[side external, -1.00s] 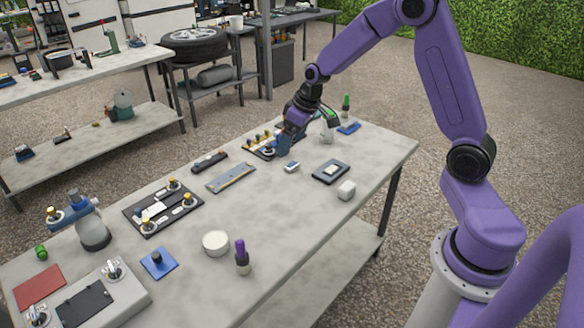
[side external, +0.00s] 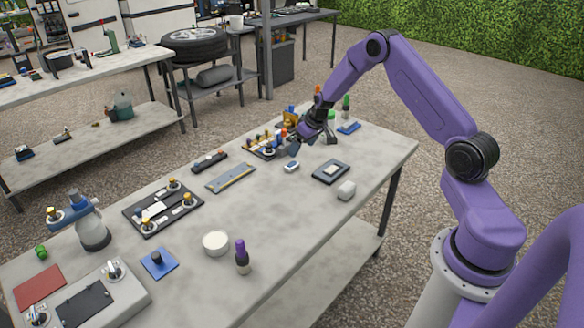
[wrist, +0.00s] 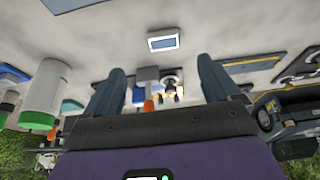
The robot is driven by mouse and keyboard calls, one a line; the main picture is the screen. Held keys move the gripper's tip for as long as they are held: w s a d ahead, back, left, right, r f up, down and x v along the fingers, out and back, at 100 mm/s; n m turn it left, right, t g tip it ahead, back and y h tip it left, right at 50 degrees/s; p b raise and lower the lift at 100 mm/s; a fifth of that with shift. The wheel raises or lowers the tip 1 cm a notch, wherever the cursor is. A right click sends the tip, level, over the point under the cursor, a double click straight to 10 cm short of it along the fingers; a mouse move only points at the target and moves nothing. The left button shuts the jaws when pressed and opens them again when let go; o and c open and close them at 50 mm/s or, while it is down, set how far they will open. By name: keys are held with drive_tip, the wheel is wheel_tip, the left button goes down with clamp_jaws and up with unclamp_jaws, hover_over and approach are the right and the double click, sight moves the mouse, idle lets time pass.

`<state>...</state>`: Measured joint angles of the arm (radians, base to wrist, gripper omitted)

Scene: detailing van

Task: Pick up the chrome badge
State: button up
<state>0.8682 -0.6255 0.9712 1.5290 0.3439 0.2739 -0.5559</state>
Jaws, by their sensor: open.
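A small silver-edged plate with a pale blue face, which looks like the chrome badge (side external: 292,166), lies flat on the table (side external: 262,228). The badge also shows in the wrist view (wrist: 163,41), top centre, beyond the fingertips and roughly midway between them. My gripper (side external: 296,143) is in the air above and behind the badge, tilted, apart from it. In the wrist view my gripper (wrist: 160,72) has its two blue-grey fingers spread wide with nothing held. A black square pad (side external: 331,172) with a pale piece on it lies right of the badge.
A tool board with several upright pegs (side external: 262,147) stands close to my gripper. Green-topped bottles (side external: 346,105) stand behind it.

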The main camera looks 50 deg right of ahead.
sight(293, 165)
drive_tip(key=x, duration=0.4)
drive_tip(key=shift+a+x, duration=0.2)
drive_tip(key=shift+x, duration=1.1)
drive_tip(key=shift+a+x, duration=0.15)
drive_tip(key=shift+x, duration=1.15)
drive_tip(key=shift+s, duration=0.1)
drive_tip(key=c, duration=1.1)
